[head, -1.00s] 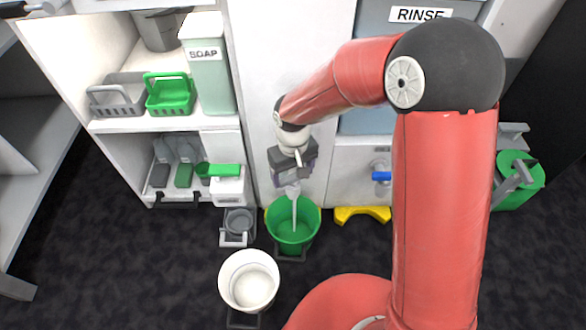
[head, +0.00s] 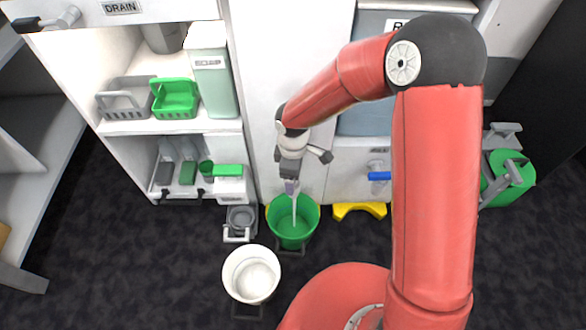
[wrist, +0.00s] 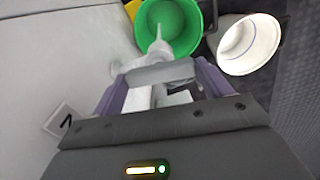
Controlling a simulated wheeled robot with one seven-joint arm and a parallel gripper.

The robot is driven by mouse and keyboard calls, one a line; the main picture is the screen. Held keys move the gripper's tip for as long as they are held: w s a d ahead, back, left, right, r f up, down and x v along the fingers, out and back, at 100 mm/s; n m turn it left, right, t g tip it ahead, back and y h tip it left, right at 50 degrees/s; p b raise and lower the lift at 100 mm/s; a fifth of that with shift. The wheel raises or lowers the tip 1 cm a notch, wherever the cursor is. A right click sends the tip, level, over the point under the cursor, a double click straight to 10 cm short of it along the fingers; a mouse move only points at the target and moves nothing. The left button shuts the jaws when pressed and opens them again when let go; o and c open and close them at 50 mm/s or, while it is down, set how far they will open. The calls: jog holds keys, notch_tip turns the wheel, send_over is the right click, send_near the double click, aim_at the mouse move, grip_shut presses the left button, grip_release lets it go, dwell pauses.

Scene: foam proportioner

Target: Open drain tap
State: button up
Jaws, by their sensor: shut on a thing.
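A grey tap lever (head: 62,19) sits beside a DRAIN label (head: 121,6) at the top left of the head view, far from my gripper. My gripper (head: 291,187) is in front of the white cabinet, above the green bucket (head: 291,230). In the wrist view my gripper (wrist: 165,80) has its purple-sided fingers shut on a pale grey piece (wrist: 158,50). The piece has a narrow pointed end directed toward the green bucket. My wrist hides much of it in the head view. I cannot tell whether it is fixed to the cabinet.
A white bucket (head: 252,275) stands on the floor left of the green one. A blue-handled tap (head: 379,176) is on the cabinet to the right, above a yellow piece (head: 359,210). Left shelves hold baskets and a soap container (head: 211,85).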

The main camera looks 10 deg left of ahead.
jog(key=shift+r+n+p, duration=0.1)
jog(key=shift+n+p, duration=0.35)
jog(key=shift+n, duration=0.65)
jog(key=o, duration=1)
notch_tip(320, 180, up, 8)
jog(key=shift+f+p, duration=0.15)
jog(key=shift+p, duration=0.6)
